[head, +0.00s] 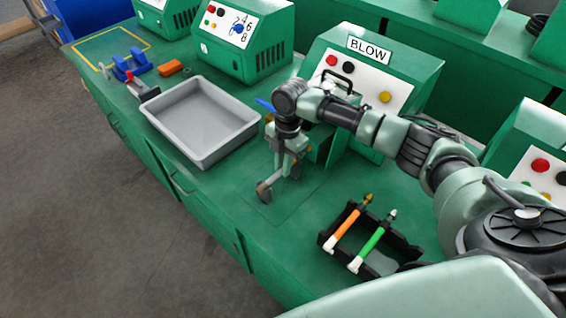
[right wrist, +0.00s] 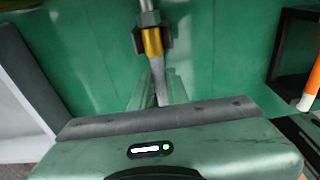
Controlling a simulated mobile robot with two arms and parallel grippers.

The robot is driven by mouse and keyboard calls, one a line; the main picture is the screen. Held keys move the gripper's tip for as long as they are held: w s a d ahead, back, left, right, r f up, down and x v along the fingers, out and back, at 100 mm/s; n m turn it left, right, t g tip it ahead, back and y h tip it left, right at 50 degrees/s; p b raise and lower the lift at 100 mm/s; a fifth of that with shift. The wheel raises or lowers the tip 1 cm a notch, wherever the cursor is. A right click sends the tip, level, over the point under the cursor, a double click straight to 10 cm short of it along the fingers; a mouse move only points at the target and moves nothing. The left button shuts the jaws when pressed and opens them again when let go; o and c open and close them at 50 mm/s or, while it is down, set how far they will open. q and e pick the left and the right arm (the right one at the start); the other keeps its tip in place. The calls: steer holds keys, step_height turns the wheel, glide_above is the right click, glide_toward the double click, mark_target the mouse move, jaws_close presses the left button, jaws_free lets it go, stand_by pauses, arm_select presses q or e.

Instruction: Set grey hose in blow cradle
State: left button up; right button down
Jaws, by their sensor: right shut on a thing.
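My right gripper (head: 277,172) points down over the bench in front of the machine labelled BLOW (head: 390,75). It is shut on the grey hose, whose grey shaft and brass-coloured collar (right wrist: 152,42) show between the fingers in the right wrist view. In the head view the gripper mostly hides the hose. Green bracket-like parts (head: 338,146) stand at the front of the BLOW machine, partly behind my arm; I cannot tell for sure which is the cradle. My left gripper is not in view.
A black rack (head: 325,241) holds an orange hose (head: 348,226) and a green hose (head: 372,245) at the right. A grey tray (head: 205,160) lies left of my gripper. A blue fixture (head: 130,65) and an orange block (head: 170,68) lie further left. The bench front edge is near.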

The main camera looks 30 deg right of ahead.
steer(key=c, duration=1.3)
jaws_free()
steer(key=r, duration=0.2)
steer(key=r+b, duration=0.1)
steer(key=r, duration=0.2)
steer(key=d+r, duration=0.1)
steer(key=r, duration=0.1)
steer(key=shift+w+r, duration=0.15)
steer(key=shift+r, duration=0.2)
